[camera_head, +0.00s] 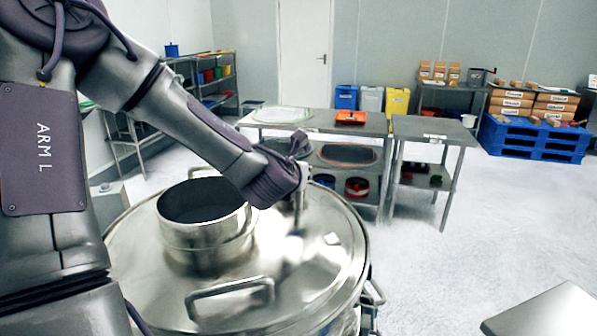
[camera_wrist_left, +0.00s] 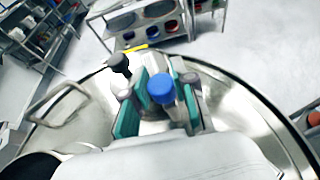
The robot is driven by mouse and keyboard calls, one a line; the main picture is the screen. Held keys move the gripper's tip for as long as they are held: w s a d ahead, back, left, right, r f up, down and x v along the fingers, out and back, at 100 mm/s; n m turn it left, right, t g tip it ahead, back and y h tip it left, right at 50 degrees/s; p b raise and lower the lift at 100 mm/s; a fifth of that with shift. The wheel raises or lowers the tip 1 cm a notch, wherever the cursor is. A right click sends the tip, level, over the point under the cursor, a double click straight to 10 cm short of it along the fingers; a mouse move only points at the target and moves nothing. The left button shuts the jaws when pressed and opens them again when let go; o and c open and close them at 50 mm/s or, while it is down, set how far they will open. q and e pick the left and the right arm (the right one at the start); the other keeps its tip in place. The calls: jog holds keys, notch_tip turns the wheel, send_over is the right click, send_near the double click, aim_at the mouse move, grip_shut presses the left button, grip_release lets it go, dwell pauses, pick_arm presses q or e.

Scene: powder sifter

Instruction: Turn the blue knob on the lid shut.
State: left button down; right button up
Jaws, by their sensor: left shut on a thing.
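The blue knob (camera_wrist_left: 162,88) shows in the left wrist view, standing up from the round metal lid (camera_head: 330,250). My left gripper (camera_wrist_left: 161,104) has its teal-padded fingers on both sides of the knob and is shut on it. In the head view my left arm reaches across the lid from the left, and its wrist hides the knob and fingertips. The angle the knob is turned to cannot be told. My right gripper is in neither view.
An open metal cylinder (camera_head: 205,240) rises from the lid beside my left wrist. A loop handle (camera_head: 230,296) lies near the lid's front. Steel tables (camera_head: 435,131) and a blue pallet (camera_head: 535,140) stand behind.

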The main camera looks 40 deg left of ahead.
pick_arm(q)
jog(key=shift+n+g+y, duration=1.7)
jog(key=shift+n+y, duration=0.2)
jog(key=shift+n, duration=0.3)
jog(key=c, duration=0.9)
grip_release()
jog(key=v, duration=1.2)
jog(key=shift+d, duration=0.1)
jog(key=shift+f, duration=0.1)
